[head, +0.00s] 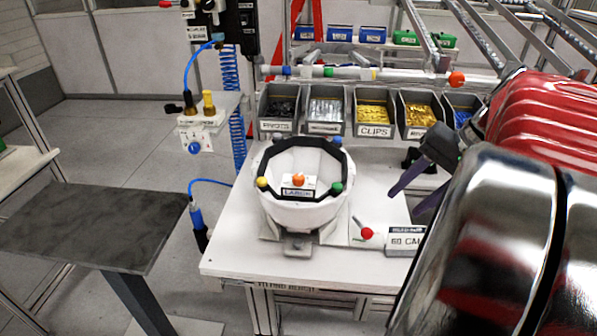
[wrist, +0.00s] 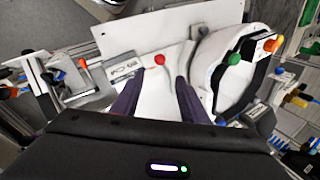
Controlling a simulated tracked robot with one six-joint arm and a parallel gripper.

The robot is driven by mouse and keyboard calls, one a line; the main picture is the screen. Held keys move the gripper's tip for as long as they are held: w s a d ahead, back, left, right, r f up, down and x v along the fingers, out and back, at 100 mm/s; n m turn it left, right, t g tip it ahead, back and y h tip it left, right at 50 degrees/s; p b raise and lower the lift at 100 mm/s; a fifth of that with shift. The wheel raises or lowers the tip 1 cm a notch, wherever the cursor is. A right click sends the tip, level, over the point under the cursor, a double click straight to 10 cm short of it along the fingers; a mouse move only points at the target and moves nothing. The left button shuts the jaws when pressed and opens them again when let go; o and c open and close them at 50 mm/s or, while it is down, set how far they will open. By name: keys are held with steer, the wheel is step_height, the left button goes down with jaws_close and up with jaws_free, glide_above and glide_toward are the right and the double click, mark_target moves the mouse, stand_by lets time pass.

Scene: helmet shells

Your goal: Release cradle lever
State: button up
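The cradle lever has a red ball knob (head: 367,233) on a short metal stem, standing on the white bench just right of the helmet cradle. The knob also shows in the wrist view (wrist: 160,60). A white helmet shell (head: 300,212) sits in the cradle (head: 298,245), with a black ring and coloured knobs on its rim. My gripper (head: 398,203) is to the right of the shell, above the bench. Its two dark fingers are apart and empty; in the wrist view they (wrist: 152,95) point toward the knob, apart from it.
A labelled box (head: 405,238) stands right of the lever. Parts bins (head: 375,130) line the bench's back, below a horizontal tube (head: 345,72). A grey side table (head: 95,225) is at the left. The bench's front strip (head: 340,265) is clear.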

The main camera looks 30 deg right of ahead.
mark_target(370, 230)
steer(key=shift+f, duration=0.1)
steer(key=x, duration=1.3)
steer(key=shift+w+a+f, duration=0.2)
jaws_close()
stand_by(0.3)
